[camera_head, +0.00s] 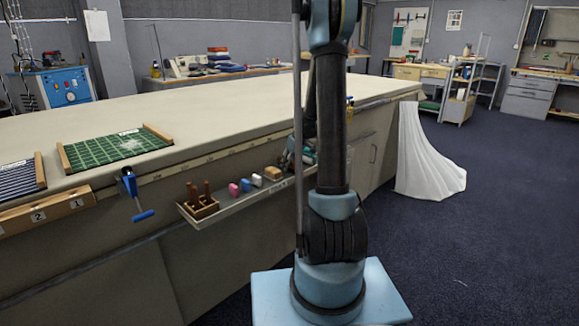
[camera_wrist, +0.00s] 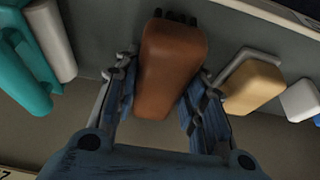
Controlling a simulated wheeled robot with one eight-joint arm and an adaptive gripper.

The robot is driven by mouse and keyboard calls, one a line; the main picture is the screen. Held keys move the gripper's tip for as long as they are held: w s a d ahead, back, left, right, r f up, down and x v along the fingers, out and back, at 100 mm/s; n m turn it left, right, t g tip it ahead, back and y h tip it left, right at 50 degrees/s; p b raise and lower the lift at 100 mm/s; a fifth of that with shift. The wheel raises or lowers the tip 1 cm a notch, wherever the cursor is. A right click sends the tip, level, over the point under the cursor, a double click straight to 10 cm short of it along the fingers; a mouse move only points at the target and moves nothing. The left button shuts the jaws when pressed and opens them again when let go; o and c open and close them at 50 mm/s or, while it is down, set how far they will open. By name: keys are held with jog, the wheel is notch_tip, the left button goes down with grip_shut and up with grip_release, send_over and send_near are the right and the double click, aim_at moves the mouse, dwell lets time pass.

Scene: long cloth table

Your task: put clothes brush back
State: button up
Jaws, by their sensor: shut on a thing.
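The clothes brush (camera_wrist: 172,65) is a brown block with dark bristles at its far end in the wrist view. My gripper (camera_wrist: 165,78) is shut on it, with one blue finger along each side. In the head view my gripper (camera_head: 300,152) is at the right end of the narrow side tray (camera_head: 225,203), partly hidden behind my arm. I cannot make out the brush there. Whether the brush touches the tray is not clear.
A tan block (camera_wrist: 256,86) and a white block (camera_wrist: 300,100) lie close right of the brush. A teal object (camera_wrist: 22,78) and a pale cylinder (camera_wrist: 52,38) are to its left. In the head view, a wooden holder (camera_head: 200,207) and a blue clamp (camera_head: 130,187) are farther left.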

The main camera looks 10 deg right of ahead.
jog(key=shift+f, duration=0.3)
jog(key=o, duration=1.2)
